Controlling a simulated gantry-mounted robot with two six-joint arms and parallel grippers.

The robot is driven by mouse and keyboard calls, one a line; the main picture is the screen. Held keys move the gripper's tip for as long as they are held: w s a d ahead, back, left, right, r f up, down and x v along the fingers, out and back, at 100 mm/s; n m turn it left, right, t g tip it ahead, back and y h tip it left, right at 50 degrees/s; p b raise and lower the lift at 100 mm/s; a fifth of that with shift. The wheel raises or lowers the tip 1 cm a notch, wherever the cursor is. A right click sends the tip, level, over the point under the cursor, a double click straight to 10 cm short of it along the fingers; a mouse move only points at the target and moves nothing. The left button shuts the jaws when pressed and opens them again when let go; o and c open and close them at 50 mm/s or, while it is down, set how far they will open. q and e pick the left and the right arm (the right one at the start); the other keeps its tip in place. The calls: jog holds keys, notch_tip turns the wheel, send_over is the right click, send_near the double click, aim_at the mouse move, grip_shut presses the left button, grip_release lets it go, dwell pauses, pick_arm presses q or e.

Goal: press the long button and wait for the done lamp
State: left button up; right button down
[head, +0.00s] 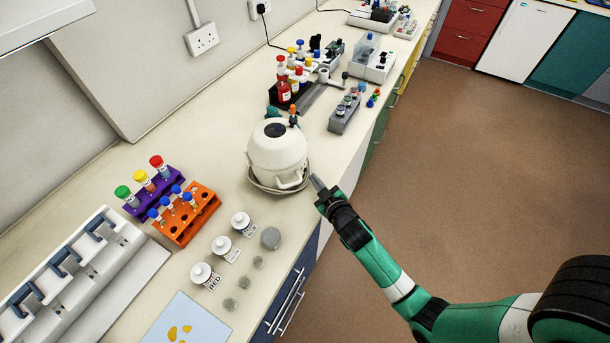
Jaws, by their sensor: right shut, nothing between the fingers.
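A white rounded machine with a domed lid (277,145) stands near the front edge of the bench. A dark round patch shows on top of its lid. My right gripper (317,183) comes in from the right, with its fingers shut and empty, just right of the machine's lower front. It looks close to the machine, but I cannot tell whether it touches. I cannot make out a long button or a done lamp in this view. My left gripper is not in view.
An orange rack (187,216) and a purple rack (150,199) hold capped tubes. White labelled jars (221,246) stand nearer. A grey tube rack (345,112) and a red bottle (284,94) are beyond the machine. The bench front edge runs beside my right gripper.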

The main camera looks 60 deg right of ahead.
jog(key=shift+w+b, duration=0.3)
jog(key=shift+w, duration=0.15)
